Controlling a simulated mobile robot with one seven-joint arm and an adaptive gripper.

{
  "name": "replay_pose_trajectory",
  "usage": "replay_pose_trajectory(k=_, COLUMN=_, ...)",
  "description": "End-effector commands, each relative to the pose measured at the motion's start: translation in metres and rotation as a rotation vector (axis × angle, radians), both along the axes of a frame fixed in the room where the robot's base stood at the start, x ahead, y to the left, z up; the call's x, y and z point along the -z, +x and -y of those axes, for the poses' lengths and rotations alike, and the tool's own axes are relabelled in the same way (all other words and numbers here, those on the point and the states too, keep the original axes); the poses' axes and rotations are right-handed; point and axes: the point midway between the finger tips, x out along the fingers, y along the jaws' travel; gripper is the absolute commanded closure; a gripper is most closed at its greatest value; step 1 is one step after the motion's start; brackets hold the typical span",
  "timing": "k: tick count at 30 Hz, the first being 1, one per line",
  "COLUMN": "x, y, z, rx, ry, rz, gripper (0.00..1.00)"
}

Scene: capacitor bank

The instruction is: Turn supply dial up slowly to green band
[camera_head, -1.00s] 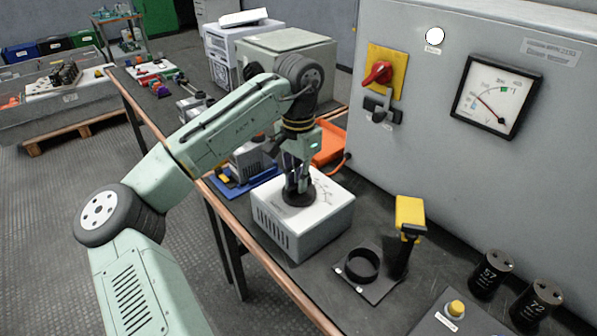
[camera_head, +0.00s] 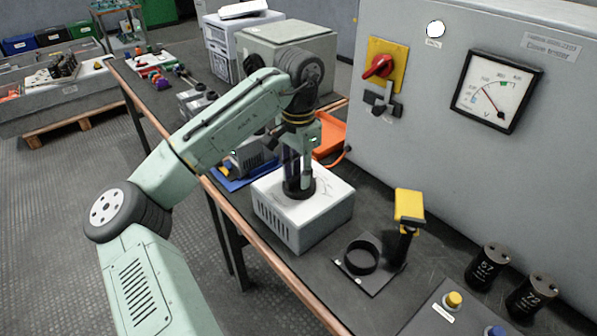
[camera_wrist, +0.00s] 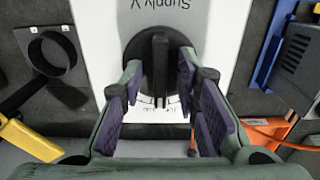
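The supply dial (camera_wrist: 160,60) is a round black knob with a raised ridge on top of a white supply box (camera_head: 270,215). "Supply V" shows upside down beside it in the wrist view. My gripper (camera_head: 299,188) points straight down over the dial. In the wrist view its purple-padded fingers (camera_wrist: 160,75) straddle the ridge, with visible gaps on both sides. The voltmeter (camera_head: 496,91) on the grey cabinet has a red needle pointing up-left, left of the small green band (camera_head: 505,84). The dial's scale is partly hidden by my fingers.
A black ring holder (camera_head: 362,257) and a yellow-topped black tool (camera_head: 408,210) stand right of the box. Black capacitors (camera_head: 487,266) are at the right. The cabinet (camera_head: 430,140) has a red switch (camera_head: 379,67).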

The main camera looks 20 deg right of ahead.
Motion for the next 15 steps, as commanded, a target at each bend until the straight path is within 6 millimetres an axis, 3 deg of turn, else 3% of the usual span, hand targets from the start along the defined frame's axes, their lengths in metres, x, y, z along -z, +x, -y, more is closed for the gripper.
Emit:
replay_pose_trajectory(k=10, x=-0.004, y=0.000, z=0.000, rx=-0.001, ry=-0.001, rz=0.001, gripper=0.69)
replay_pose_trajectory(k=15, x=-0.028, y=0.001, z=0.001, rx=-0.001, ry=-0.002, rz=0.004, gripper=0.69)
